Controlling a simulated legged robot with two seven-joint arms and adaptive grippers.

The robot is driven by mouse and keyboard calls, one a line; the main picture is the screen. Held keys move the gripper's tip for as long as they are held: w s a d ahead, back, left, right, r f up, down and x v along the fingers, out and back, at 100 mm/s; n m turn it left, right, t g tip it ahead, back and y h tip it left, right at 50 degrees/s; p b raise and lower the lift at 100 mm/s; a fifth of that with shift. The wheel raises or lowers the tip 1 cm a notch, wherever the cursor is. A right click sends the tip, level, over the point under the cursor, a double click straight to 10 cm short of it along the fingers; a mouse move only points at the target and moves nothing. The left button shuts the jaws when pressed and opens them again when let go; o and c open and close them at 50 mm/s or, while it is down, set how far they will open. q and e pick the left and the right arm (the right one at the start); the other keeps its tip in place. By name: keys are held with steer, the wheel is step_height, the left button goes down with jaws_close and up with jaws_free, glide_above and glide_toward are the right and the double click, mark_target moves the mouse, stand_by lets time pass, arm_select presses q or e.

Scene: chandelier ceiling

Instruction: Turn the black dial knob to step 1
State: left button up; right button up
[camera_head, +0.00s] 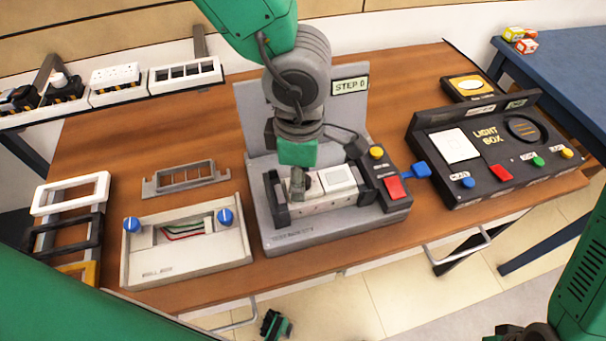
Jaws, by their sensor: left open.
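The test station (285,240) is a grey stand on the wooden table, with a white device set in its dark holder. A small display (350,86) on its back panel reads STEP 0. My left gripper (299,187) points down from above, open, with its fingers at the left part of the device. The black dial knob (309,180) is mostly hidden behind the fingers, and I cannot tell whether they touch it. The right arm shows only at the right edge; its fingers are not in view.
The station has a yellow button (376,152) and a red button (396,187). A blue connector (415,171) lies between it and the black light box (480,190). A white wall box (160,262) with blue knobs stands left. Coloured frames (70,194) lie at far left.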

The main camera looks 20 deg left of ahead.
arm_select(q)
steer(key=shift+a, duration=0.15)
steer(key=shift+s+d, duration=0.1)
steer(key=shift+d, duration=0.3)
jaws_close()
steer(key=shift+d, duration=0.2)
steer(key=shift+a+r+p, duration=0.15)
steer(key=shift+p, duration=0.2)
steer(key=m+p, duration=0.6)
steer(key=p, duration=0.6)
steer(key=shift+r+m, duration=0.15)
steer(key=shift+m, duration=0.25)
steer(key=shift+f+m+p, duration=0.2)
steer(key=shift+m+p, duration=0.4)
steer(key=shift+p, duration=0.25)
jaws_free()
